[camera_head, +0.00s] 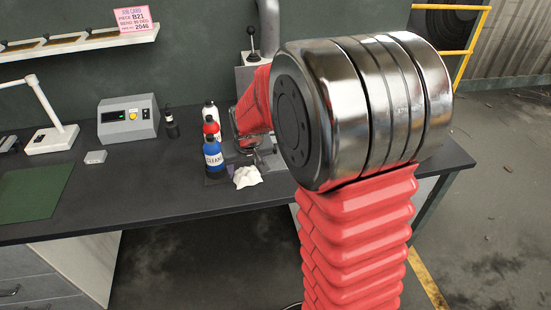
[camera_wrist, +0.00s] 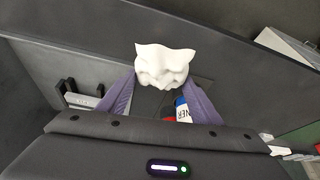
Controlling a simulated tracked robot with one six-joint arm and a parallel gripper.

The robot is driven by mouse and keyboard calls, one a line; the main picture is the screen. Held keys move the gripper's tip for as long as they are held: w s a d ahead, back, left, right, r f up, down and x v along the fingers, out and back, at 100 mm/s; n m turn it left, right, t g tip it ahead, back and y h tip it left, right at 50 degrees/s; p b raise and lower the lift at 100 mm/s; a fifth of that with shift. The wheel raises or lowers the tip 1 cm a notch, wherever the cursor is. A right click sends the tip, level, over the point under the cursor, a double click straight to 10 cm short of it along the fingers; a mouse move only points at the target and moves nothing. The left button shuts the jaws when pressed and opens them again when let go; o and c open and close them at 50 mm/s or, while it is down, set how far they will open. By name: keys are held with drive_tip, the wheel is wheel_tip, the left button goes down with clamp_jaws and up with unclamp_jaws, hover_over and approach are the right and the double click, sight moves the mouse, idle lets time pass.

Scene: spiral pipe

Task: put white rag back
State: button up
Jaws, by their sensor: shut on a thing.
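The white rag (camera_head: 247,177) shows in the head view near the front of the dark workbench, just right of the blue cleaner bottle (camera_head: 213,155). In the wrist view the crumpled rag (camera_wrist: 165,66) sits between the tips of the two purple fingers. My gripper (camera_wrist: 163,78) is shut on it. In the head view my gripper (camera_head: 254,160) is small and partly hidden by my arm. I cannot tell whether the rag touches the bench top.
A red bottle (camera_head: 211,127) and a white bottle (camera_head: 209,108) stand behind the blue one, close left of my gripper. A grey control box (camera_head: 127,120), a lamp (camera_head: 54,138) and a green mat (camera_head: 35,193) are further left. The bench front between mat and rag is clear.

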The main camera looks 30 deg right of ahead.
drive_tip(key=shift+n+y, duration=0.3)
drive_tip(key=shift+n, duration=0.6)
drive_tip(key=a+f, duration=0.1)
drive_tip(key=a, duration=0.5)
drive_tip(key=w+a+f, duration=0.1)
drive_tip(key=a, duration=0.2)
drive_tip(key=shift+f, duration=0.3)
